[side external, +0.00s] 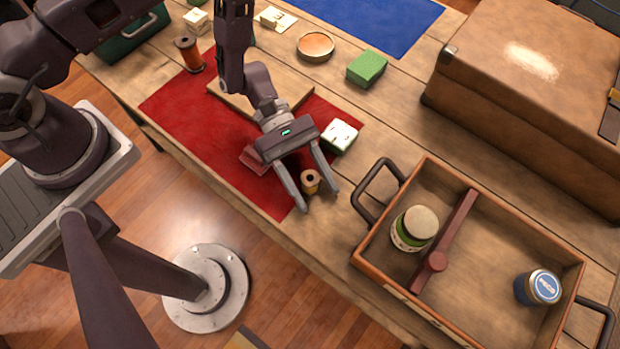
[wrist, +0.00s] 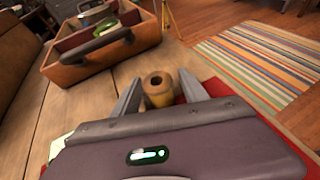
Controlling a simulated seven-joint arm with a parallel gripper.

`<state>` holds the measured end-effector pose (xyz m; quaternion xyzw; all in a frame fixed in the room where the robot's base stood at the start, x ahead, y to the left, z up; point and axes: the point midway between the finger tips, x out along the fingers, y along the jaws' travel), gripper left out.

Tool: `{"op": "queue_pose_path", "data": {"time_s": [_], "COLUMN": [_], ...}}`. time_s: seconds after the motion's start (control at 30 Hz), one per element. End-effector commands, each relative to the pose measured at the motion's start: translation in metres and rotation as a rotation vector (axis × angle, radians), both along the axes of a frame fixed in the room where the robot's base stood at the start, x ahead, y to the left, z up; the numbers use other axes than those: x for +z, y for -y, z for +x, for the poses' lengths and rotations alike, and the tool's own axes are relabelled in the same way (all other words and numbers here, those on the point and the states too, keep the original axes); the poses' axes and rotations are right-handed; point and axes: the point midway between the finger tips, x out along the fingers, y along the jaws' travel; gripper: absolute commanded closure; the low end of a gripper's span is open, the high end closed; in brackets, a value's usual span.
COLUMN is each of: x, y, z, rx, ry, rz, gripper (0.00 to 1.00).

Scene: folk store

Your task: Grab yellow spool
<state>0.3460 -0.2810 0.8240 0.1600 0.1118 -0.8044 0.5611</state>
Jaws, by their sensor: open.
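The yellow spool (side external: 310,181) stands upright at the right edge of the red cloth, near the front of the table. It also shows in the wrist view (wrist: 158,90), with its tan top and centre hole toward me. My gripper (side external: 319,202) is open, with one finger on each side of the spool. In the wrist view, my gripper's fingers (wrist: 160,100) flank the spool, and its lower part is hidden behind the gripper body. I cannot tell whether either finger touches it.
A wooden crate (side external: 470,180) with a jar (side external: 412,235) and a blue can (side external: 538,287) stands to the right. A white box (side external: 339,135) sits close behind my gripper.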

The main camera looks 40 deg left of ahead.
Motion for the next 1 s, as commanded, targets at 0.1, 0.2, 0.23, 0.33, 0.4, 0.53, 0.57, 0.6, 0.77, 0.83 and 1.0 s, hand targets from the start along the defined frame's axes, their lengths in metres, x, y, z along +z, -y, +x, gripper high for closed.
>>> {"op": "queue_pose_path", "data": {"time_s": [0.1,0.2,0.23,0.33,0.4,0.53,0.57,0.6,0.77,0.83,1.0], "x": [0.0,0.0,0.0,0.0,0.0,0.001,0.001,0.001,0.007,0.017,0.06], "y": [0.0,0.0,0.0,0.0,0.0,0.0,0.0,0.0,0.0,0.0,-0.001], "z": [0.0,0.0,0.0,0.0,0.0,0.0,0.0,0.0,0.001,0.001,0.001], "rx": [0.0,0.0,0.0,0.0,0.0,0.0,0.0,0.0,0.0,0.0,-0.001], "ry": [0.0,0.0,0.0,0.0,0.0,0.0,0.001,0.001,0.001,0.002,0.006], "rz": [0.0,0.0,0.0,0.0,0.0,0.0,0.0,0.0,0.0,-0.001,-0.002], "gripper": [0.48,0.6,0.66,0.86,1.0,1.0,1.0,1.0,1.0,1.0,1.0]}}
